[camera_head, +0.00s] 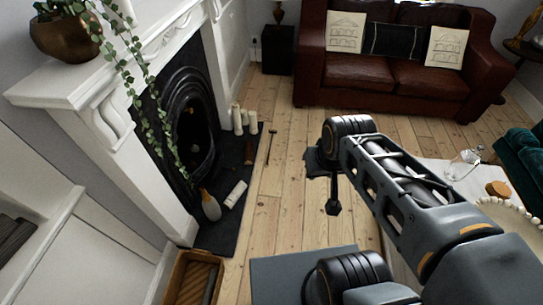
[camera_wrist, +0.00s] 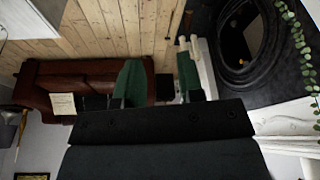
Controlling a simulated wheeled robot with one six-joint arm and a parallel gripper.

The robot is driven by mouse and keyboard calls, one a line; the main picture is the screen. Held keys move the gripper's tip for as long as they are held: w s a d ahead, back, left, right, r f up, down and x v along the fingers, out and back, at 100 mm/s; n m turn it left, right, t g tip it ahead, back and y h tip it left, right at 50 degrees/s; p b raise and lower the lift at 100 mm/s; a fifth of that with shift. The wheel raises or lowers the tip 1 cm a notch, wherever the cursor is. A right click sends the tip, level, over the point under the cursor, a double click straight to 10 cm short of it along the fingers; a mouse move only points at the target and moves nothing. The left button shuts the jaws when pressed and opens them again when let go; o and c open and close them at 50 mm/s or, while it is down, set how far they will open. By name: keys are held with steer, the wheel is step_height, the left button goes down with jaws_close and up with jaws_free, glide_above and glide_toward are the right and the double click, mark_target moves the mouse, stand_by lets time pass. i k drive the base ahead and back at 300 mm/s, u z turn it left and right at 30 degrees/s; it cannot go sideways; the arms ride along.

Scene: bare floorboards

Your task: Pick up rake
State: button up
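A thin, dark, stick-like tool (camera_head: 270,147), which looks like the rake, lies on the floorboards beside the hearth's edge, right of the white candles. A thin dark line near the top of the wrist view (camera_wrist: 187,22) seems to be the same tool. My gripper (camera_head: 333,206) hangs above the floor, right of the tool and apart from it. In the wrist view my gripper's two green fingers (camera_wrist: 158,72) stand apart with nothing between them. The fine shape of the tool's end is too small to tell.
White candles (camera_head: 240,119) stand on the dark hearth (camera_head: 228,165); a fallen candle (camera_head: 236,194) and a bottle (camera_head: 211,206) are nearer. The fireplace (camera_head: 189,120) bounds the left. A brown sofa (camera_head: 385,69) is behind, a white table (camera_head: 440,174) right. Floorboards between are clear.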

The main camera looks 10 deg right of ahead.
mark_target(267, 158)
steer(key=z, duration=0.7)
steer(key=i, duration=1.85)
steer(key=u, duration=1.1)
steer(key=i, duration=1)
steer(key=u, duration=1.1)
